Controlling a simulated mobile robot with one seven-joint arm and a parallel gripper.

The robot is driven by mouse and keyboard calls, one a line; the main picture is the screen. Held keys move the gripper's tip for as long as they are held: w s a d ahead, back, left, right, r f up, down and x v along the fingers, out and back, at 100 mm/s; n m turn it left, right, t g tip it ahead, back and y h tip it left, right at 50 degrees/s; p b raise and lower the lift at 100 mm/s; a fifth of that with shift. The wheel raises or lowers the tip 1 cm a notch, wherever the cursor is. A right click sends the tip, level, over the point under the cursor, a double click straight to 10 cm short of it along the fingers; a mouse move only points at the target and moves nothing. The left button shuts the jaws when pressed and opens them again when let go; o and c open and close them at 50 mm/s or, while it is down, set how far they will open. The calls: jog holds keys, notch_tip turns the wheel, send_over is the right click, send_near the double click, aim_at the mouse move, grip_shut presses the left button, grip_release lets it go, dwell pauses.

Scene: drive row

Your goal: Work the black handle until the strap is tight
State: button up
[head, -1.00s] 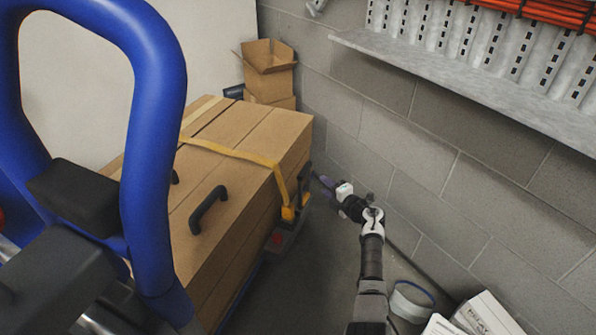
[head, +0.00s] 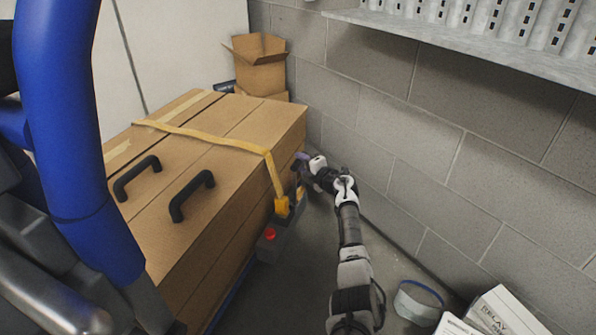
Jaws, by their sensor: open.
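A yellow strap (head: 215,140) runs across the top of the brown boxes (head: 235,120) and down their right side to a yellow end piece (head: 282,207). Beside that piece, a small dark handle or ratchet part (head: 299,193) shows, partly hidden and too small to read clearly. My gripper (head: 301,162) is open at the boxes' right side, just above this part. I cannot tell whether it touches the part. Two black grab handles, a left one (head: 137,174) and a right one (head: 192,192), stand on the box top.
A grey block with a red button (head: 270,234) sits low beside the boxes. A block wall (head: 390,130) and a metal shelf (head: 480,45) stand close on the right. An open carton (head: 258,66) is behind.

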jog(key=shift+w+a+f+b, duration=0.45)
jog(key=shift+w+b, duration=0.2)
jog(key=shift+b, duration=0.2)
jog(key=shift+w+a+r+b, duration=0.2)
jog(key=shift+w+a+b, duration=0.25)
jog(key=shift+b, duration=0.25)
grip_shut()
jog(key=shift+d, duration=0.1)
